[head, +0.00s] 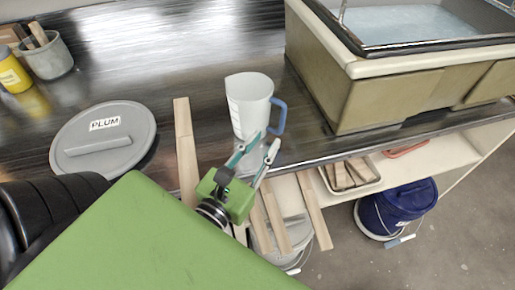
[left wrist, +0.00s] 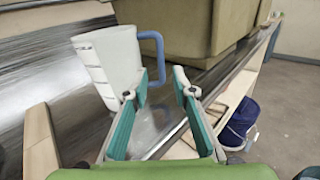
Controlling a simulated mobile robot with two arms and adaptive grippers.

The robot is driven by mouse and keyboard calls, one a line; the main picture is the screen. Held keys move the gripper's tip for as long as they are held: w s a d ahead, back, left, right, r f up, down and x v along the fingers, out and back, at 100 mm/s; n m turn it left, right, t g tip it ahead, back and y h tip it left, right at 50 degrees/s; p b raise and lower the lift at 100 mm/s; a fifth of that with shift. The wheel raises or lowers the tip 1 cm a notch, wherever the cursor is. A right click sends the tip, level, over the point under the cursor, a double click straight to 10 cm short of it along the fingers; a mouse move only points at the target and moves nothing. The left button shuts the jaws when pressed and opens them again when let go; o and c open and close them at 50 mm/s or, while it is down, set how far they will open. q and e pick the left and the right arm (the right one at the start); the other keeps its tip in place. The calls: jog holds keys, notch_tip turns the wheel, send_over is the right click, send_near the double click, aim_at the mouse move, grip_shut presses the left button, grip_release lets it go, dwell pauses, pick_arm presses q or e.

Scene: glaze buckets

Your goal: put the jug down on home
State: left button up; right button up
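The white jug (head: 248,104) with a blue handle (head: 279,116) is upright at the counter's front part, left of the sink; it also shows in the left wrist view (left wrist: 108,62). My left gripper (head: 261,145) is just in front of the jug, near the handle side. My right gripper is not in view.
A grey lid marked PLUM (head: 105,140) lies at left. A sink (head: 400,75) stands at right. A blue bucket (head: 398,208) is below on the floor. A grey pot (head: 48,57) and yellow container (head: 13,75) stand far left.

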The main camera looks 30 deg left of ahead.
pick_arm(q)
jog(key=shift+s+d+r, duration=0.1)
jog(key=shift+s, duration=0.95)
